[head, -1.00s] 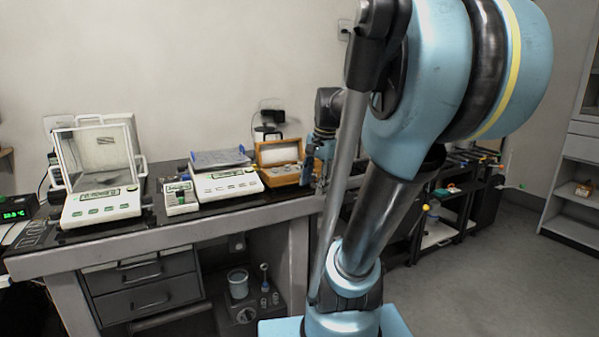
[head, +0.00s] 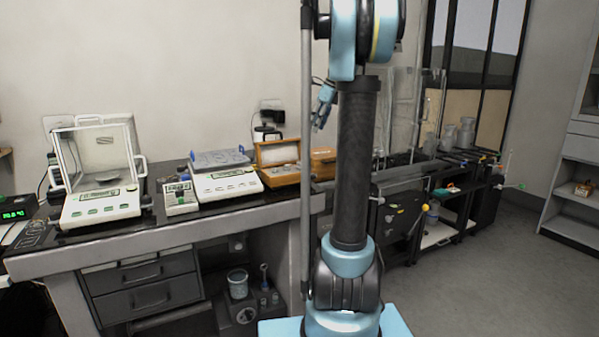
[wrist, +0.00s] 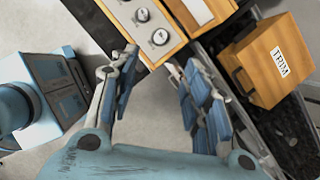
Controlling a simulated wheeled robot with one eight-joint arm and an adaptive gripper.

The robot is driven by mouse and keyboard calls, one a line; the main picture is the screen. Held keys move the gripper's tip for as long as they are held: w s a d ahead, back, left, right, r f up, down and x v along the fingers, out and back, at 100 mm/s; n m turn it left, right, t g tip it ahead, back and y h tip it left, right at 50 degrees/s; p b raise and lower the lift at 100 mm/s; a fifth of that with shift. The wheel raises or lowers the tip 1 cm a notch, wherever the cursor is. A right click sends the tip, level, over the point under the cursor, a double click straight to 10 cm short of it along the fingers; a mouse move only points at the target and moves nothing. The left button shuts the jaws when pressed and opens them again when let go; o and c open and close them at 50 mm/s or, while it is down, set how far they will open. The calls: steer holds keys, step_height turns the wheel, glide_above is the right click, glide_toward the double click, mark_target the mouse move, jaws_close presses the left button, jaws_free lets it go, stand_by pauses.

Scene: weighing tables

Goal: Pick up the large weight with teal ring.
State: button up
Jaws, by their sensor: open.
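My gripper (head: 318,120) is open and empty, raised above the right end of the weighing table, beside my upright arm. In the wrist view, its two blue-padded fingers (wrist: 158,66) are spread apart, with the edge of an open wooden case (wrist: 178,34) beyond them. Two round metal pieces (wrist: 142,15) (wrist: 160,37) sit in that case, apart from the fingers. I cannot make out a teal ring on either. In the head view, large grey metal cylinders (head: 467,132) stand on the far right bench, also without a ring I can make out.
The weighing table (head: 160,238) holds a glass-shielded balance (head: 100,205), a flat scale (head: 226,185), a small device (head: 180,197) and the wooden case (head: 282,174). A closed wooden box (wrist: 268,66) stands beside the case. A pot (head: 238,284) is on the lower shelf.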

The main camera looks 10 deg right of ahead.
mark_target(300, 162)
steer(key=x, duration=1.7)
steer(key=shift+w+a, duration=0.15)
steer(key=shift+w, duration=0.15)
jaws_close()
